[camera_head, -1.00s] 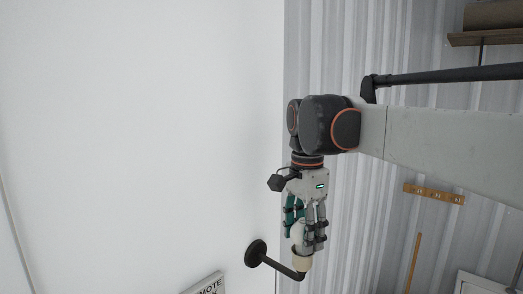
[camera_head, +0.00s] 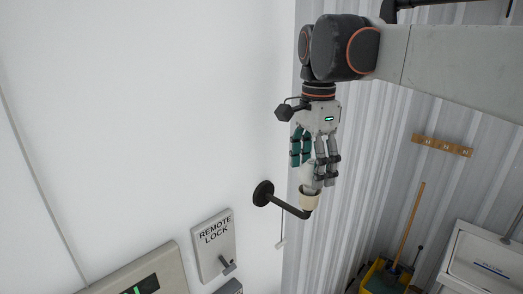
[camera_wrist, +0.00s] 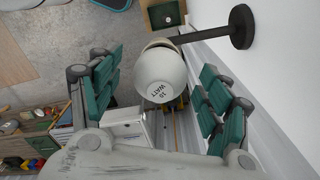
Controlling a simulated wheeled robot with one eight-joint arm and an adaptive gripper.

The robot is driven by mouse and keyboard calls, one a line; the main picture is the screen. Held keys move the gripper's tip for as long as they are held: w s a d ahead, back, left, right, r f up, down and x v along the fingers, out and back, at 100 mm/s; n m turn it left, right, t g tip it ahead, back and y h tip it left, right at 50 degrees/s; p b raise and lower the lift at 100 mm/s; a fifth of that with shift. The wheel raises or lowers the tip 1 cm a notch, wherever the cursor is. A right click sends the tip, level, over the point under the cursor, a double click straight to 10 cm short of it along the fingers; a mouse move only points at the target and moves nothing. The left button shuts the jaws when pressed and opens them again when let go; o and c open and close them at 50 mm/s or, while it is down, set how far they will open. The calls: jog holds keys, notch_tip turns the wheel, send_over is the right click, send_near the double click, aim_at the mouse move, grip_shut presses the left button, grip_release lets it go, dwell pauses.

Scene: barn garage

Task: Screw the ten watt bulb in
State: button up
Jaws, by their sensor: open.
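A white round bulb (camera_wrist: 161,77) with "WATT" printed on its end faces the wrist camera; the number looks like 10 but is small. It sits at the mouth of a cream socket (camera_head: 309,200), on a black bracket (camera_head: 284,204) reaching out from the white wall. How deep the bulb sits in the socket cannot be told. My gripper (camera_head: 313,172) is open, pointing down at the bulb, with its fingers on both sides. In the wrist view, clear gaps show between the bulb and the teal finger pads (camera_wrist: 163,98).
A "REMOTE LOCK" box (camera_head: 215,245) with a lever is on the white wall, beside a panel with a green display (camera_head: 146,283). A yellow bucket (camera_head: 384,277) and a white cabinet (camera_head: 484,262) stand lower right. The air around the bracket is clear.

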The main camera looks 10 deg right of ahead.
notch_tip(320, 180, up, 10)
jog(key=shift+r, duration=0.2)
jog(key=shift+r, duration=0.1)
dwell(0.3)
notch_tip(320, 180, up, 7)
jog(key=p, duration=0.4)
dwell(0.3)
jog(key=s+f+n+t, duration=0.2)
jog(key=s+f+n, duration=0.3)
jog(key=f, duration=0.5)
jog(key=s+f+n+t, duration=0.3)
jog(key=s+f+n, duration=0.25)
jog(key=f, duration=0.45)
jog(key=s+f+n+t, duration=0.2)
jog(key=s+f+n, duration=0.3)
jog(key=f, duration=0.5)
notch_tip(320, 180, down, 42)
jog(key=b, duration=4.2)
jog(key=shift+w+f, duration=0.25)
jog(key=shift+w, duration=0.15)
